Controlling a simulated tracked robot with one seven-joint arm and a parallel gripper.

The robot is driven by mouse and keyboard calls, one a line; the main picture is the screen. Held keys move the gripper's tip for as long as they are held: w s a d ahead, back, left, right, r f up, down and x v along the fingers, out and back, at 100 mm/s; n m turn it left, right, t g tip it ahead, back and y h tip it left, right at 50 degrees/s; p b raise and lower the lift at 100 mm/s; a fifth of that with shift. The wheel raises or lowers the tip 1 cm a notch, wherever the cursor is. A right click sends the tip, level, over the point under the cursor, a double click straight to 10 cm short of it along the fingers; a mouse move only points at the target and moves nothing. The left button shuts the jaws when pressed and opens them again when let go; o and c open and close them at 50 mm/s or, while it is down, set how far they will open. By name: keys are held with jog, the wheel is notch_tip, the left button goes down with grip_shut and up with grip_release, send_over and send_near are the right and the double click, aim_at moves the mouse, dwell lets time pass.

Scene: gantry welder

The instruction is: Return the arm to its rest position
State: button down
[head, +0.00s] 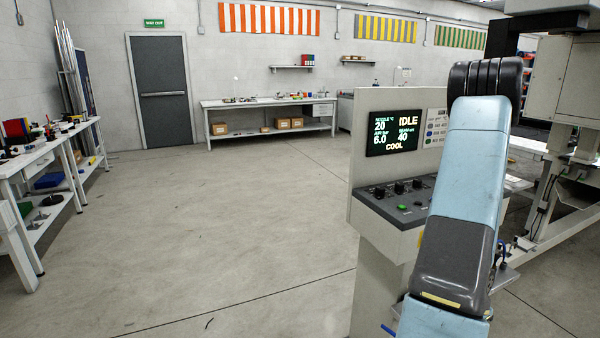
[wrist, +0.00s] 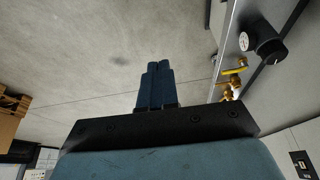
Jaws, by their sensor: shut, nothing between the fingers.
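My arm is raised and folded on the right side of the head view, in front of the machine's control console (head: 362,205). My gripper does not show clearly in the head view. In the wrist view my gripper (wrist: 157,68) has its two blue fingers together, with nothing between them. The fingers point over bare grey floor. The console's screen (head: 394,133) reads IDLE and COOL, with 20 for the nozzle and 6.0 for air.
In the wrist view a panel with a pressure gauge (wrist: 244,42) and brass valves (wrist: 232,82) stands right of my fingers, apart from them. A workbench (head: 40,165) lines the left. A back bench (head: 270,103) stands by the grey door (head: 161,92). The middle floor is clear.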

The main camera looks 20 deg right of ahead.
jog(key=w+a+r+n+t, duration=0.35)
jog(key=w+a+r, duration=0.45)
jog(key=w+r, duration=0.35)
jog(key=w+a+r+n+y, duration=0.1)
jog(key=w+a+r+n, duration=0.15)
jog(key=a+r, duration=0.45)
jog(key=w+a+r+n+y, duration=0.1)
jog(key=w+a+r+n, duration=0.15)
jog(key=a+r, duration=0.45)
jog(key=s+a+r+n+t+y, duration=0.1)
jog(key=s+a+r+n, duration=0.3)
jog(key=s+a+r, duration=0.3)
jog(key=s+a+r+n+t+y, duration=0.1)
jog(key=s+a+r+n, duration=0.4)
jog(key=a, duration=0.8)
jog(key=v, duration=0.5)
jog(key=shift+s+a, duration=0.1)
jog(key=shift+s, duration=0.15)
